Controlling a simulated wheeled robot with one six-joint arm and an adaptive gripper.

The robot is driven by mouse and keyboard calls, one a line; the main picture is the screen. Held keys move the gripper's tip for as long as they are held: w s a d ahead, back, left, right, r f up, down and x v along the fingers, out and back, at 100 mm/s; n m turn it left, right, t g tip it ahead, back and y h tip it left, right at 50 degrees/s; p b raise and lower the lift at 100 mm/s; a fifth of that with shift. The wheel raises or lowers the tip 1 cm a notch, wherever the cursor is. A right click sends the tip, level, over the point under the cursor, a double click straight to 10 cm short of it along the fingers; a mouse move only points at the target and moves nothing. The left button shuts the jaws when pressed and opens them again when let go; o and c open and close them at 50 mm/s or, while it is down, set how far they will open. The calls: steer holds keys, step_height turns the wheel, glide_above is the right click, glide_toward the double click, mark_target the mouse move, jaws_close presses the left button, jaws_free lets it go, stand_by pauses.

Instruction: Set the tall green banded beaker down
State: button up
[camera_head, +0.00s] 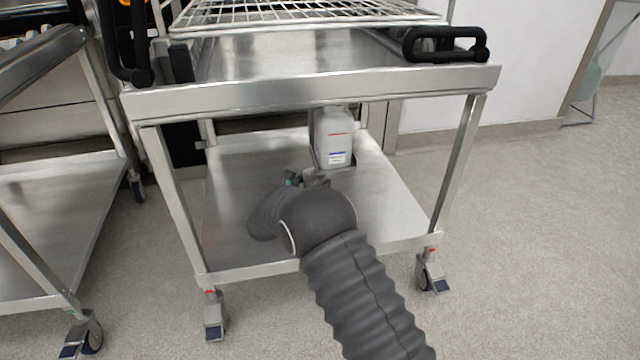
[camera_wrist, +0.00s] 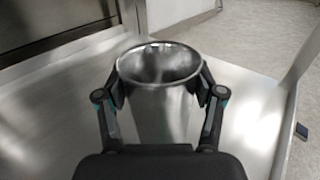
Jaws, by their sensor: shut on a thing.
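My gripper (camera_wrist: 162,92) is shut on a tall, open-topped beaker (camera_wrist: 160,112), with one finger on each side just below its rim. The beaker looks like shiny grey metal in the wrist view, appears upright and empty, and no green band shows on the part I see. Its lower part is hidden by my gripper. The lower shelf (camera_wrist: 248,110) is around and beneath it; I cannot tell whether the base touches. In the head view my gripper (camera_head: 308,180) is over the cart's lower shelf (camera_head: 390,205), and my arm hides the beaker.
The cart's upper deck (camera_head: 320,82) is above my gripper, with legs at the corners. Bare shelf shows left and right. Another cart (camera_head: 55,200) stands left.

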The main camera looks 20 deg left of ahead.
steer(key=shift+w+d+f, duration=0.15)
steer(key=shift+f, duration=0.55)
steer(key=o, duration=1.7)
steer(key=shift+f, duration=0.1)
steer(key=shift+c, duration=0.2)
steer(key=p+v, duration=0.1)
steer(key=v, duration=1.1)
